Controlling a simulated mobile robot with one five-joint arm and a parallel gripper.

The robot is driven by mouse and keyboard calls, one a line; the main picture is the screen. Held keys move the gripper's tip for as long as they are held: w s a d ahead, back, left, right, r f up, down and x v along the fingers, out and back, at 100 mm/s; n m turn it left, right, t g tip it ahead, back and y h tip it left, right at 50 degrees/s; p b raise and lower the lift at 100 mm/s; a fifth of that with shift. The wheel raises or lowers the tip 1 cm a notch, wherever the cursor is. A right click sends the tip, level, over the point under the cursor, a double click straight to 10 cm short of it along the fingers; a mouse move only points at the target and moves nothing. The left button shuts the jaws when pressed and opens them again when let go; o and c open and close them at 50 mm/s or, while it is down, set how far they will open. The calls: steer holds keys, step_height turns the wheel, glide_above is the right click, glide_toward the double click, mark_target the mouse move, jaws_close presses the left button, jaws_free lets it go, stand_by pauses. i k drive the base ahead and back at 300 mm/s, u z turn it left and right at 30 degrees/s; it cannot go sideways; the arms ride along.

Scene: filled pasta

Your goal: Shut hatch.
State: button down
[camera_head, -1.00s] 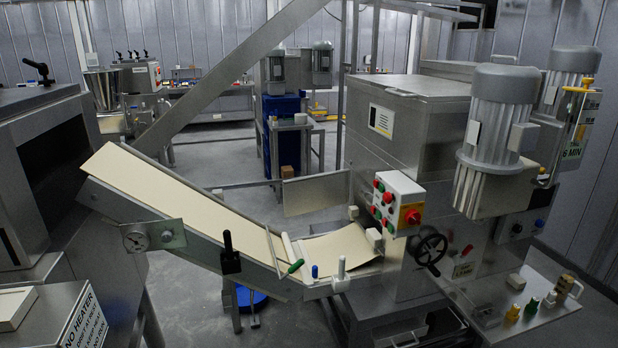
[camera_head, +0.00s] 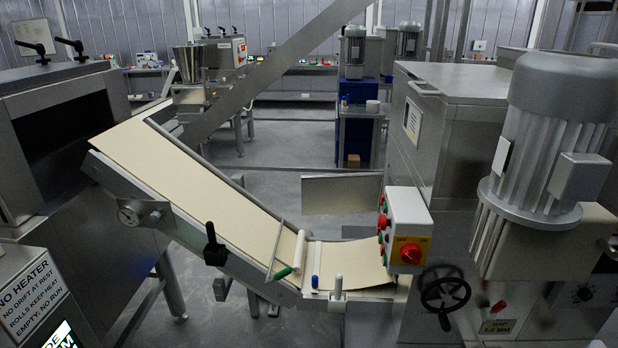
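No part is clearly marked as the hatch. A flat grey metal panel (camera_head: 342,195) stands out to the left of the right-hand machine, above the floor; it may be an open hatch door, but its hinge is not clear. The left machine has a dark open mouth (camera_head: 65,140). My gripper is not in view.
A sloping conveyor with a pale dough sheet (camera_head: 190,180) runs between the machines. A control box (camera_head: 408,228), a handwheel (camera_head: 445,292) and a large motor (camera_head: 548,160) sit on the right. A black lever (camera_head: 214,245) sticks up at the conveyor's near side. Floor (camera_head: 280,185) shows behind.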

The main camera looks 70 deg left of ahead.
mark_target(326, 194)
steer(key=z, duration=0.25)
steer(key=k, duration=0.1)
steer(key=u, duration=3.65)
steer(key=i, duration=1.65)
